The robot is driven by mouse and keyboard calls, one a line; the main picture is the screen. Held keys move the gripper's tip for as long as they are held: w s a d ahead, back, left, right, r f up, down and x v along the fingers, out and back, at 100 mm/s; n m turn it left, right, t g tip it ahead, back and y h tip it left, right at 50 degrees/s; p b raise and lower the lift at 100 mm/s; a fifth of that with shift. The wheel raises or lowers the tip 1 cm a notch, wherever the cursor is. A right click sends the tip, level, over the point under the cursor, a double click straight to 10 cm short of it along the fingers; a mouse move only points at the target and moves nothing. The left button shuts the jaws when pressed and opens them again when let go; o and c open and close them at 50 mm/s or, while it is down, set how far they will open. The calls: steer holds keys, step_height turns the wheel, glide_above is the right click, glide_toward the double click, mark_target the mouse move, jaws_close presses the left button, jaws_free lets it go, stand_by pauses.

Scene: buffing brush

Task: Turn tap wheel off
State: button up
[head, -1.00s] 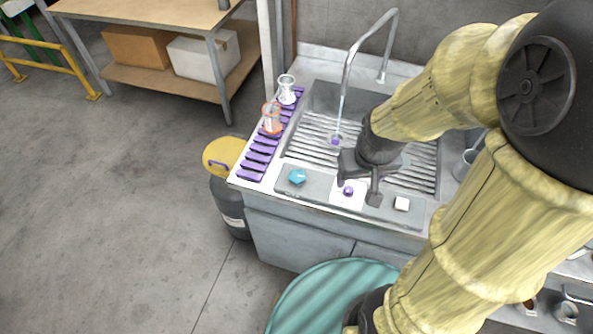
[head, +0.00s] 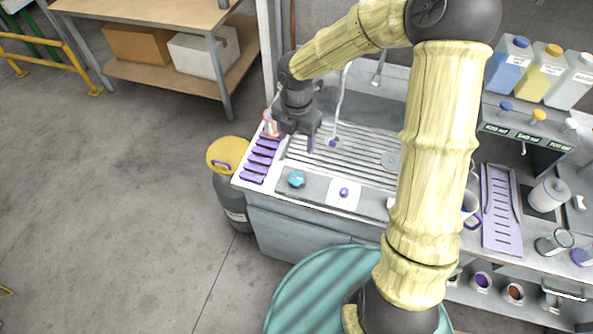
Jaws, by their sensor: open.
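A purple rack (head: 260,160) with glassware (head: 270,122) lies along the sink's left edge, close to my gripper. A yellow-lidded bin (head: 226,152) stands left of the sink. Bottles (head: 507,64), a dispenser and a purple tray (head: 500,210) are at the right.

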mark_target(296, 177)
steer(key=shift+f, duration=0.1)
step_height(296, 177, down, 17)
steer(key=shift+f+p, duration=0.15)
steer(key=shift+p, duration=0.45)
steer(key=shift+c, duration=0.5)
steer(key=c, duration=0.9)
